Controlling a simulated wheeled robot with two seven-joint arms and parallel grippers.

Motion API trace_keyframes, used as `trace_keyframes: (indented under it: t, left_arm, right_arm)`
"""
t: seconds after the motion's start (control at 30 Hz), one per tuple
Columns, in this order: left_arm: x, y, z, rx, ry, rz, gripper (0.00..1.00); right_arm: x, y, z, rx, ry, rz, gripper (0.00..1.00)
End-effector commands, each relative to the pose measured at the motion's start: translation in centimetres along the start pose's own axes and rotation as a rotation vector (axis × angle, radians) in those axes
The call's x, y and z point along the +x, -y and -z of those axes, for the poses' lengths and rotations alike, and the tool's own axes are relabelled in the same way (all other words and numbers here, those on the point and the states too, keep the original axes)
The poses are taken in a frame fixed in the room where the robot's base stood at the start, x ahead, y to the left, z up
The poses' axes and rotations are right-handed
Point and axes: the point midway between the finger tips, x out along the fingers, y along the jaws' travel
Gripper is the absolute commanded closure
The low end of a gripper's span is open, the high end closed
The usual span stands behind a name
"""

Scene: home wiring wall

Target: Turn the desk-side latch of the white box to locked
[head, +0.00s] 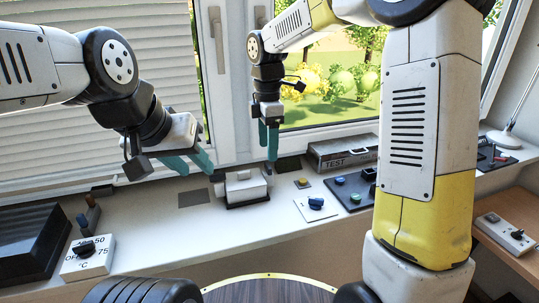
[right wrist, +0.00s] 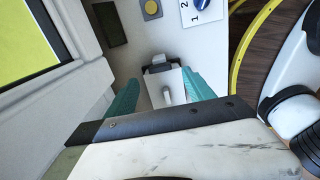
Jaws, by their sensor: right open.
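The white box (head: 247,187) sits on the windowsill in the middle of the head view, with a dark base. In the right wrist view the box (right wrist: 173,82) shows between my fingers, with a small pale handle-like part on its face and a grey and black fitting (right wrist: 158,66) at its far end. I cannot tell which latch is on the desk side or how it is set. My right gripper (head: 268,150) is open, pointing down above and behind the box, apparently empty. My left gripper (head: 190,163) is open and empty, left of the box.
A dial block (head: 88,257) and black case (head: 30,245) stand at the left. A blue-knobbed switch plate (head: 315,208), a button panel (head: 348,188) and a grey TEST box (head: 343,152) lie right of the white box. The window frame is close behind.

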Motion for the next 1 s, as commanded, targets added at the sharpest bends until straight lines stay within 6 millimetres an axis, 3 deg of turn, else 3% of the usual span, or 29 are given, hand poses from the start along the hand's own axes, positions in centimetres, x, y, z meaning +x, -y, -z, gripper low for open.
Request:
trace_keyframes:
  t: [0.1,0.3,0.67,1.0]
  left_arm:
    - [0.0,0.0,0.0,0.000,0.000,0.000,0.64]
    - [0.0,0.0,0.0,0.000,0.000,0.000,0.64]
    - [0.0,0.0,0.0,0.000,0.000,0.000,0.64]
    - [0.0,0.0,0.0,0.000,0.000,0.000,0.64]
  right_arm:
    - [2.2,0.1,0.0,0.000,0.000,0.003,0.38]
    - [4.7,0.1,0.0,0.003,0.000,0.003,0.38]
    - [5.4,0.0,0.0,0.004,-0.001,-0.001,0.38]
    - [5.4,0.0,0.0,0.004,-0.001,-0.001,1.00]
